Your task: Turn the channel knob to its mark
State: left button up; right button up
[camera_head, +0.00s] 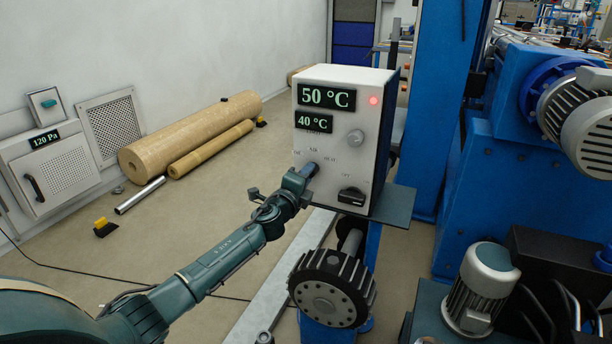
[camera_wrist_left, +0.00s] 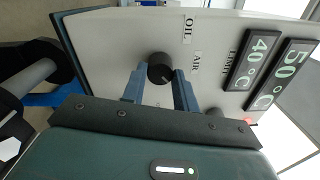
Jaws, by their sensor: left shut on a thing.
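The control box (camera_head: 335,178) is pale, with a green 50 °C display (camera_head: 327,97) and a smaller 40 °C display (camera_head: 314,123). My left gripper (camera_head: 308,170) is at the lower left of its front panel, shut on the channel knob. In the left wrist view the round black channel knob (camera_wrist_left: 160,68) sits between the two fingertips (camera_wrist_left: 161,76). Printed labels stand around it; OIL (camera_wrist_left: 187,27) and AIR (camera_wrist_left: 196,58) can be read. I cannot tell clearly which label the knob points to. In the head view the gripper mostly hides the knob.
A black toothed wheel (camera_head: 332,288) is below the box. Blue machinery (camera_head: 480,180) stands right.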

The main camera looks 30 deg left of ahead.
pick_arm(q)
jog(key=shift+m, duration=0.4)
pick_arm(e)
jog(key=shift+r, duration=0.1)
pick_arm(q)
jog(key=o, duration=1)
jog(key=shift+c, duration=0.2)
pick_arm(e)
jog(key=shift+s, duration=0.1)
pick_arm(q)
jog(key=s+p, duration=0.2)
jog(key=s, duration=1.1)
jog(key=shift+d+f, duration=0.15)
jog(key=shift+d, duration=0.2)
pick_arm(e)
jog(key=shift+s+d+m+g+h, duration=0.1)
jog(key=shift+s+m+g+h, duration=0.25)
jog(key=shift+g, duration=0.45)
